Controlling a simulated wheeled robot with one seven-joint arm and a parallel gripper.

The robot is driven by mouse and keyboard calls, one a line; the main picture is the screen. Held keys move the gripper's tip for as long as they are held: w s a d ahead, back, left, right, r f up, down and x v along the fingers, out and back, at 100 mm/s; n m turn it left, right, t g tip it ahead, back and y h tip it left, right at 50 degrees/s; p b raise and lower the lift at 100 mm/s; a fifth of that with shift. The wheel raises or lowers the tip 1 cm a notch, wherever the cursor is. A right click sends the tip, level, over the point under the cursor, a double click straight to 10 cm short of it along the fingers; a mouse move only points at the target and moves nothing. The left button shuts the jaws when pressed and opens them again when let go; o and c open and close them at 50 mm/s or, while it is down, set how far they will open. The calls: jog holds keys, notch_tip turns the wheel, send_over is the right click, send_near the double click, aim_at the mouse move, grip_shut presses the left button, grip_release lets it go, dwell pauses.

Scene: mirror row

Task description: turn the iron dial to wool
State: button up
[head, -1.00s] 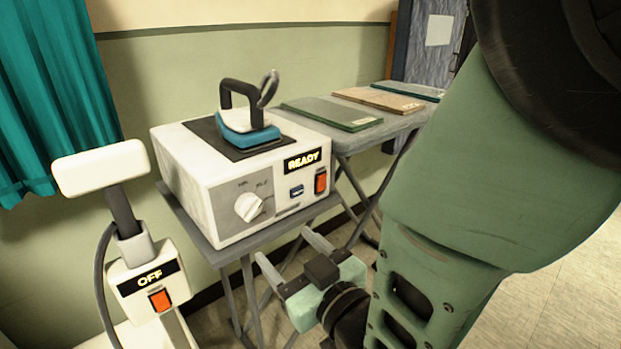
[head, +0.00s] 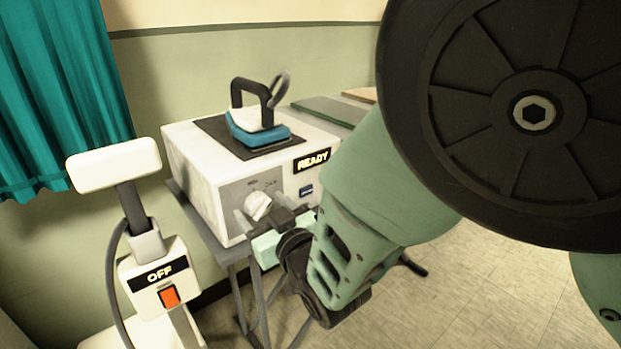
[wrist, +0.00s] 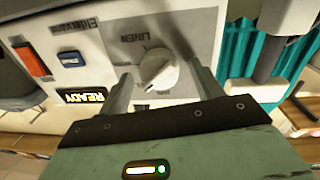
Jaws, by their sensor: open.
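The iron station is a white box (head: 205,190) with a white round dial (head: 258,205) on its front panel. In the wrist view the dial (wrist: 159,69) shows from close up, with a pointer ridge across it. The label "LINEN" reads upside down beside it; I cannot make out a wool mark. My gripper (head: 262,212) is open in front of the panel. In the wrist view its two fingers (wrist: 162,90) stand on either side of the dial, apart from it as far as I can tell. A blue and white iron (head: 257,130) rests on top of the box.
A lit READY sign (head: 312,161) and a blue button (head: 306,191) sit right of the dial. An orange switch (wrist: 32,60) shows in the wrist view. A white steamer stand (head: 155,270) marked OFF stands at the left. An ironing board (head: 300,105) extends behind.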

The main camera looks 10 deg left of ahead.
jog(key=c, duration=1)
jog(key=shift+m, duration=0.3)
jog(key=m+b, duration=0.3)
jog(key=m, duration=0.1)
jog(key=shift+w+d+f, duration=0.1)
jog(key=m+b, duration=0.2)
jog(key=m, duration=0.2)
jog(key=shift+m+g+b, duration=0.3)
jog(key=shift+m+g, duration=0.1)
jog(key=o, duration=1)
jog(key=shift+d, duration=0.1)
